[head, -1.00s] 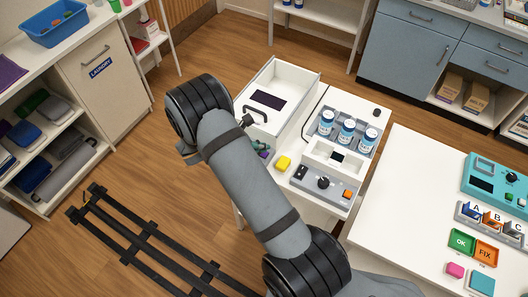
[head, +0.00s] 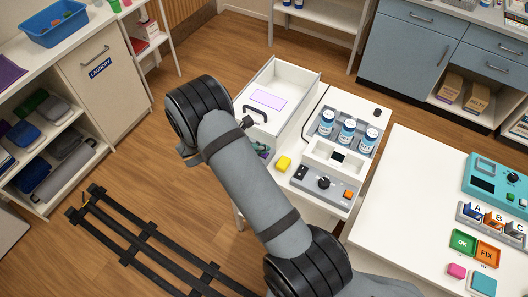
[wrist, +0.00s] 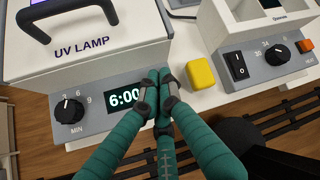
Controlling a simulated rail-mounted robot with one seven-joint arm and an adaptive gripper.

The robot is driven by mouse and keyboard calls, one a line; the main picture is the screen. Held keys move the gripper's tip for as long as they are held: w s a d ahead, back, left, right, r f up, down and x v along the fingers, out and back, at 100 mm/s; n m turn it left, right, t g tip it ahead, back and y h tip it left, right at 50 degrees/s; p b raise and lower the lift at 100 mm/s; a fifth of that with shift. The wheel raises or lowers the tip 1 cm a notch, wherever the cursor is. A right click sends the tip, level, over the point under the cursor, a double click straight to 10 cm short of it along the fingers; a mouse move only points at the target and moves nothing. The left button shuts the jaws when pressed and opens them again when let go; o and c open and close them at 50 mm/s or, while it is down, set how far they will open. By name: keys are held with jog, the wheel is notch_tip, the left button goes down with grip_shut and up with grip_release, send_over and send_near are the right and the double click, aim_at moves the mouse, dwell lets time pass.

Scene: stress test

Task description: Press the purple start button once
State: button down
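The UV lamp (head: 290,78) is a white box with a black handle; it also shows in the wrist view (wrist: 75,62), with a dial (wrist: 70,110) and a lit display (wrist: 124,98) reading 6:00. In the head view its top window (head: 268,100) glows pale lilac. My gripper (wrist: 160,76) has teal fingers held together at the panel's right end, just right of the display. In the head view a small purple spot, perhaps the start button (head: 264,154), shows beside the fingertips. In the wrist view the fingers cover that spot, so contact cannot be told.
A yellow block (wrist: 201,74) sits close right of my fingertips. Right of it is a grey-fronted device (wrist: 268,58) with a rocker switch, a dial and an orange button. Several blue-labelled jars (head: 347,132) stand behind it. The floor left of the table is clear apart from a dark rail.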

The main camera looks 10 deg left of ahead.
jog(key=shift+r, duration=0.1)
jog(key=shift+r+p, duration=0.7)
jog(key=shift+r, duration=0.05)
jog(key=shift+r+p, duration=2.15)
jog(key=shift+r, duration=0.35)
notch_tip(320, 180, up, 4)
jog(key=p, duration=0.3)
jog(key=shift+f, duration=0.1)
